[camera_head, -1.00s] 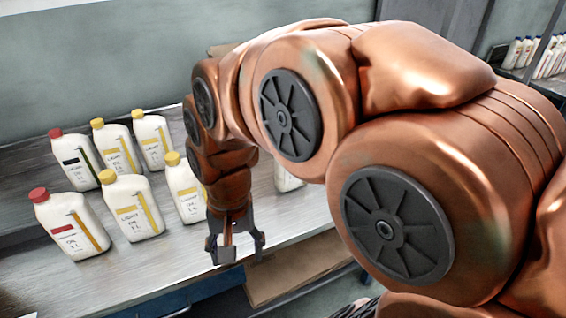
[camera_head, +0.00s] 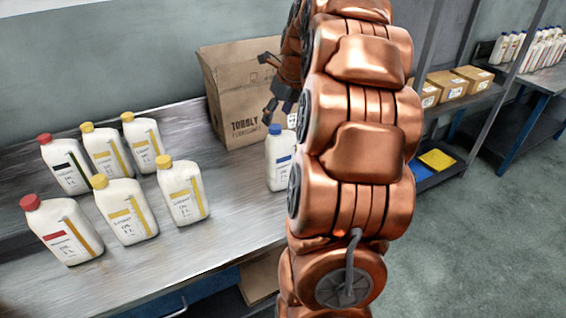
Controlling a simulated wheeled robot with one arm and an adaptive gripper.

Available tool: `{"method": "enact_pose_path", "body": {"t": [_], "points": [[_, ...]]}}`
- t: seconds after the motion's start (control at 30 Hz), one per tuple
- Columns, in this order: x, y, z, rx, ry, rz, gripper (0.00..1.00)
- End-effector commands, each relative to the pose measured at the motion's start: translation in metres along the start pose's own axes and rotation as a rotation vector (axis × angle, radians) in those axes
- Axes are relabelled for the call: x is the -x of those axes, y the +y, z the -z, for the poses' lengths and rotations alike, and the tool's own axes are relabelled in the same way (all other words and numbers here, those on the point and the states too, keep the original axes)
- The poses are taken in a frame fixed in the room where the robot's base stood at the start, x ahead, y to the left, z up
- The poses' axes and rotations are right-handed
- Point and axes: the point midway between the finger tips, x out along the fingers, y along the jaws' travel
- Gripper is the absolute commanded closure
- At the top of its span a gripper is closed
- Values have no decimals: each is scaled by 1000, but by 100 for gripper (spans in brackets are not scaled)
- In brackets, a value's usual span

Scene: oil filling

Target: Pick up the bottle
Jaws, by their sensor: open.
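A white bottle with a blue cap (camera_head: 280,157) stands on the metal table, partly hidden on its right side by my arm. Several other white bottles stand to the left: two with red caps, one at the front (camera_head: 62,230) and one behind (camera_head: 66,165), and the rest with yellow caps, such as the one nearest the middle (camera_head: 183,192). My gripper (camera_head: 275,97) is open and empty, in front of the cardboard box and above the blue-capped bottle, apart from it as far as I can see. My arm hides part of the gripper's surroundings.
A cardboard box (camera_head: 222,88) stands at the back of the metal table (camera_head: 225,222). The table is bare between the yellow-capped bottles and the blue-capped one. A shelf with small boxes (camera_head: 447,86) and a table with more bottles (camera_head: 540,45) are at the right.

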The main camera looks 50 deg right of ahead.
Motion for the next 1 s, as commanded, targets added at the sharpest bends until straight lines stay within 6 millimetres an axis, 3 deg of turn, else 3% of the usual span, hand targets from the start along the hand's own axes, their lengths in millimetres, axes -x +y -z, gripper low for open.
{"method": "enact_pose_path", "body": {"t": [0.17, 0.57, 0.83, 1.0], "points": [[-3, -17, 1, -91, -11, 11, 33], [-32, -19, 0, -91, -12, 11, 33], [-68, -24, 3, -89, -8, 7, 33], [-77, -25, 2, -89, -13, 13, 33]]}}
